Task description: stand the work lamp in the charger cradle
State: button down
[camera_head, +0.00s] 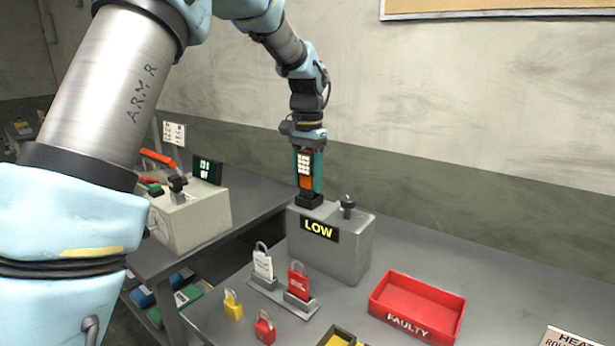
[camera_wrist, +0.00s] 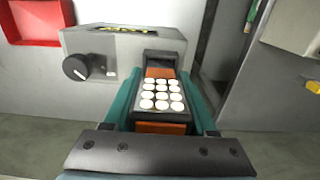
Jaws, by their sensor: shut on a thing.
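The work lamp (camera_head: 305,166) is orange with a panel of round white lights; it also shows in the wrist view (camera_wrist: 160,95). My gripper (camera_head: 308,170) is shut on the lamp, with a teal finger on each side of it. The lamp looks upright. Its lower end is at a black cradle (camera_head: 309,200) on top of the grey box marked LOW (camera_head: 345,246). In the wrist view the dark cradle (camera_wrist: 163,57) lies at the lamp's far end. I cannot tell whether the lamp is fully seated in it.
A black knob (camera_head: 348,203) stands on the box beside the cradle. Several red, white and yellow padlocks (camera_head: 263,262) are in front of the box. A red FAULTY tray (camera_head: 417,305) is at right. A grey machine with levers (camera_head: 190,215) stands on the left table.

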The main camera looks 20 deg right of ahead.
jog(key=shift+f, duration=0.55)
jog(key=shift+c, duration=0.6)
grip_release()
notch_tip(320, 180, up, 11)
jog(key=b, duration=0.3)
